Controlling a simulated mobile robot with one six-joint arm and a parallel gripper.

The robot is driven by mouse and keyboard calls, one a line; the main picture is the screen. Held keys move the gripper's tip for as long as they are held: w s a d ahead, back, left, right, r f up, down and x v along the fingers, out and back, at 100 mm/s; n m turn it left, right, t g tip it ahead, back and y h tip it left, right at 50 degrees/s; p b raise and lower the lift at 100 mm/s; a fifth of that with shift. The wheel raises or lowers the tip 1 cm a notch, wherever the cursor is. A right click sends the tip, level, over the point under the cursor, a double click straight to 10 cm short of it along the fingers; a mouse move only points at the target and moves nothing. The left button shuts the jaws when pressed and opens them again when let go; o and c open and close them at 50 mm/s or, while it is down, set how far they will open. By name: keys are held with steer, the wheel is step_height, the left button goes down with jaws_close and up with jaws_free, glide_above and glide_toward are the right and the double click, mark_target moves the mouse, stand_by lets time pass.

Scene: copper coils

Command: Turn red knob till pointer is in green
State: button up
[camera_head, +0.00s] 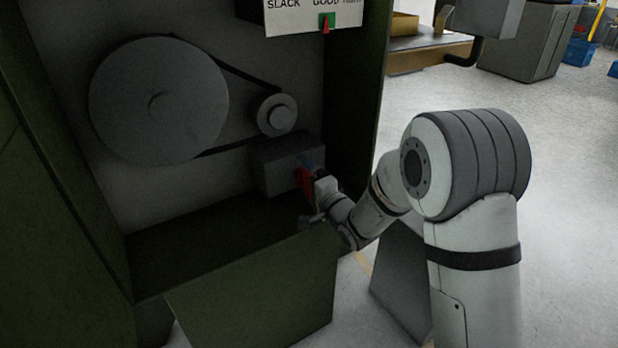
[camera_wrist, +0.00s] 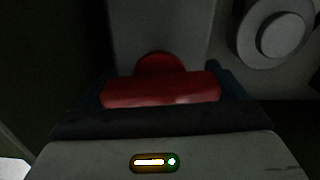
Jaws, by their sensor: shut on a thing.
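The red knob (camera_head: 304,178) sticks out of a grey block (camera_head: 275,172) inside the dark green cabinet. In the wrist view the red knob (camera_wrist: 160,90) shows as a wide bar with a round hub behind it. My gripper (camera_head: 311,168) reaches in from the right and is shut on the knob, with a dark finger on each side of it. The gauge plate (camera_head: 300,14) at the top reads SLACK and GOOD, with a third word cut off or unclear. Its small red pointer (camera_head: 325,27) is at the green patch (camera_head: 331,18); the picture is too small to tell the exact overlap.
A large pulley (camera_head: 158,100) and a small pulley (camera_head: 277,115) are joined by a black belt (camera_head: 222,150) left of and above the block. An open green panel (camera_head: 255,285) stands in front of the cabinet. Free floor (camera_head: 570,160) lies to the right.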

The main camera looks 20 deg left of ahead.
steer(key=shift+a+r+m, duration=0.1)
steer(key=shift+r+m, duration=0.1)
steer(key=shift+m, duration=0.3)
stand_by(0.3)
steer(key=o, duration=0.6)
steer(key=shift+o, duration=0.5)
steer(key=shift+f, duration=0.1)
steer(key=p+v, duration=0.1)
steer(key=v, duration=0.6)
steer(key=shift+s+d, duration=0.25)
steer(key=shift+s, duration=0.05)
